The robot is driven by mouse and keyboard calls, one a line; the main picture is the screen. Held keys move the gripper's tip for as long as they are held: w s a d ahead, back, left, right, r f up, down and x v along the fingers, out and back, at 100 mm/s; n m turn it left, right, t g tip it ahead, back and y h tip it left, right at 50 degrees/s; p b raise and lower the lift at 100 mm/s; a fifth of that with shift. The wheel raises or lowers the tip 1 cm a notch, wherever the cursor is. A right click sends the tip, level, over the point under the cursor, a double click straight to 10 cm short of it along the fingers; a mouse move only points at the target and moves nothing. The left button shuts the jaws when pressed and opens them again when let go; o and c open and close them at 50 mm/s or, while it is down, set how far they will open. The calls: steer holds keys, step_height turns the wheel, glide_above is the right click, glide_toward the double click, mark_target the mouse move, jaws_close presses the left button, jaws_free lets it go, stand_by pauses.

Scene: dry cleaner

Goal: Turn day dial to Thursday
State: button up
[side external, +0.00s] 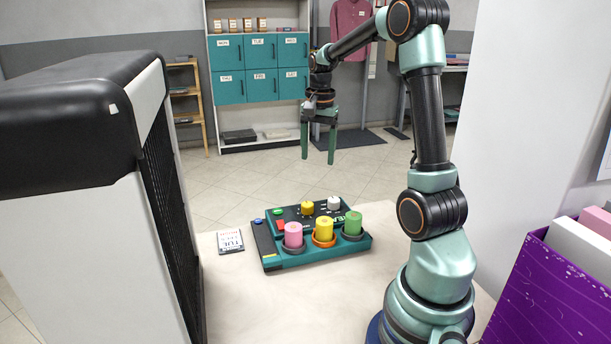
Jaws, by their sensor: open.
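A teal and black control panel (355,244) lies on the pale counter. At its back stand two knobs, a yellow one (307,208) and a white one (334,203). I cannot tell which is the day dial, and their markings are too small to read. My gripper (318,160) points down with its two green fingers apart and nothing between them. It hangs above the panel, clear of the knobs.
Pink (293,234), yellow (324,229) and green (353,222) cylinders stand along the panel's front. A small printed card (230,241) lies to its left. A large white and black unit (80,200) stands left; a purple box (540,295) stands right. Teal lockers (258,85) are behind.

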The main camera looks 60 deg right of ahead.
mark_target(334, 199)
steer(key=s+d+f+m, duration=0.2)
steer(key=d+f+m, duration=0.1)
steer(key=d, duration=0.3)
steer(key=shift+g+y, duration=0.3)
steer(key=f, duration=1.2)
steer(key=shift+s+a, duration=0.3)
steer(key=shift+s, duration=0.05)
steer(key=shift+c, duration=0.3)
jaws_close()
